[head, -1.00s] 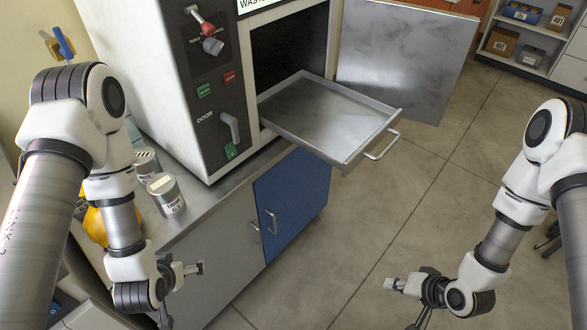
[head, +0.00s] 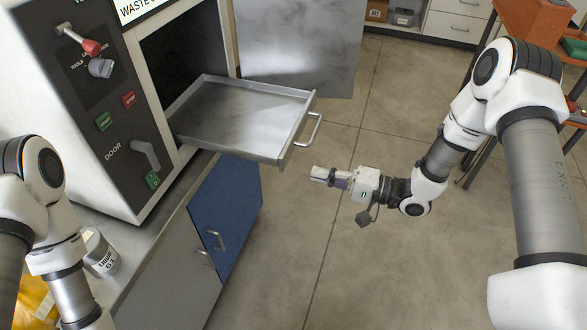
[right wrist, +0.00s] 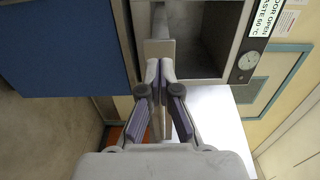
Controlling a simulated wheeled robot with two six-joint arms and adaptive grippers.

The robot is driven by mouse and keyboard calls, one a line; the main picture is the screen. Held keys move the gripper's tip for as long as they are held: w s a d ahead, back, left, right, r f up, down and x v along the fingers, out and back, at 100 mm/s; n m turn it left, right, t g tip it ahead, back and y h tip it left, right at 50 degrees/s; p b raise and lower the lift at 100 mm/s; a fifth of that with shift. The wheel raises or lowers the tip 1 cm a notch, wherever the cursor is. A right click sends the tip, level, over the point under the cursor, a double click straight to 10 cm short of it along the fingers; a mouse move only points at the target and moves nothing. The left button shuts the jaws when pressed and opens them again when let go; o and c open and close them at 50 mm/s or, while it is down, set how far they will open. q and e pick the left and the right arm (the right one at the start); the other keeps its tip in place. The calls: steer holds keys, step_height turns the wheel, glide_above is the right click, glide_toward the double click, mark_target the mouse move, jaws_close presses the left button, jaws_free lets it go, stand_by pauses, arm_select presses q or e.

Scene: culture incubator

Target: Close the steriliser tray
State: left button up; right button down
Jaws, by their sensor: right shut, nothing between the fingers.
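The steriliser tray (head: 243,112) is a shallow grey metal tray, pulled well out of the dark chamber opening and empty. Its bar handle (head: 312,130) is on the outer front edge. My right gripper (head: 318,174) is shut and empty, in front of and below the tray's handle in the head view, apart from it. In the right wrist view the shut fingers (right wrist: 160,72) point towards a light grey metal part that looks like the tray seen end-on; the fingers partly hide it. My left gripper is outside the head view; only its arm shows at lower left.
The steriliser's open door (head: 300,50) stands behind the tray. The control panel (head: 95,90) with its levers is on the left. A blue cabinet door (head: 225,210) is below the tray. A labelled tin (head: 100,252) stands on the counter. The floor around my right gripper is clear.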

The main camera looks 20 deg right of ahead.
mark_target(283, 165)
steer(key=x, duration=0.6)
steer(key=shift+w+a, duration=0.15)
steer(key=shift+a, duration=0.05)
steer(key=shift+w, duration=0.1)
